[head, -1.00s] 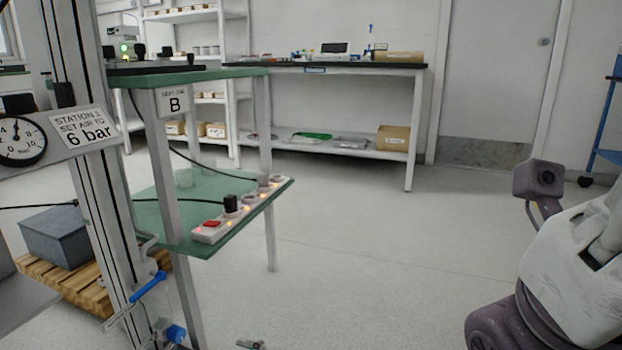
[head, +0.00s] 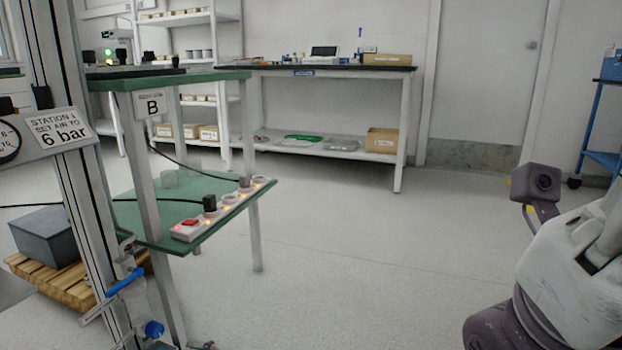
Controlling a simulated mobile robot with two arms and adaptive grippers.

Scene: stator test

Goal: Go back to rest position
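In the head view, part of my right arm (head: 570,255) shows at the right edge, with a small dark camera-like block (head: 536,183) on it. Its gripper fingers are not visible. My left gripper does not show. The arm is over open floor, apart from the furniture.
A green-topped test stand (head: 160,82) marked B stands at the left, with a power strip (head: 225,208) on its lower shelf. A metal post with a blue-handled valve (head: 125,282) is nearer. A grey box (head: 45,235) sits on a pallet. The middle floor (head: 370,260) is clear.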

